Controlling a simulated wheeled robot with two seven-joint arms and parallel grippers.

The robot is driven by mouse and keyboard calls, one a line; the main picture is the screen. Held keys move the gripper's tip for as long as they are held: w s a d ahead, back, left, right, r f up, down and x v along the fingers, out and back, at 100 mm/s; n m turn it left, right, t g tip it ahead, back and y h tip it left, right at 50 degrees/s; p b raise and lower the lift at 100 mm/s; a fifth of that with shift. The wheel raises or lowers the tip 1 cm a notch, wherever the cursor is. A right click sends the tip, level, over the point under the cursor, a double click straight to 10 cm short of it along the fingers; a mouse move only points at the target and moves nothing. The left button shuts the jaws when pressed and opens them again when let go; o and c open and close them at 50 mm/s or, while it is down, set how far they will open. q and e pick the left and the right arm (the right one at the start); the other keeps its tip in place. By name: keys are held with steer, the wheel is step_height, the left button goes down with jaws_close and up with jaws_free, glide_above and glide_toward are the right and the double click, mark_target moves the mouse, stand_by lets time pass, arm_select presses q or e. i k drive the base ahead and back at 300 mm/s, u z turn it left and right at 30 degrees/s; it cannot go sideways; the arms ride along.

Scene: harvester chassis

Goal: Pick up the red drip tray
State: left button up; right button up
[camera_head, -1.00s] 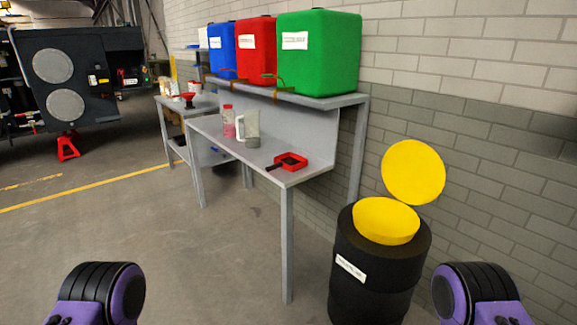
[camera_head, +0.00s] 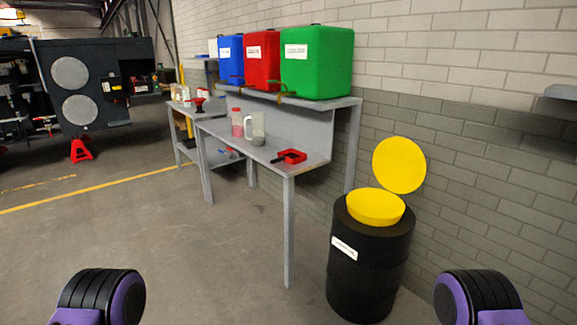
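The red drip tray (camera_head: 293,156) is a small, shallow red pan near the right front end of the grey workbench (camera_head: 262,153). A dark part, like a handle, sticks out from its left side. It rests on the bench top and nothing touches it. Black and purple parts of my two arms show at the bottom left and bottom right corners. No gripper fingers are visible, and both arms are well apart from the tray.
A black drum (camera_head: 365,265) with an open yellow lid (camera_head: 399,165) stands right of the bench. A pink bottle (camera_head: 237,123) and a clear jug (camera_head: 254,128) stand left of the tray. Blue, red and green (camera_head: 316,62) containers fill the shelf above. Floor before the bench is clear.

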mark_target(293, 156)
steer(key=z, duration=0.7)
steer(key=i, duration=0.4)
steer(key=z, duration=0.75)
steer(key=i, duration=1.55)
steer(key=u, duration=0.8)
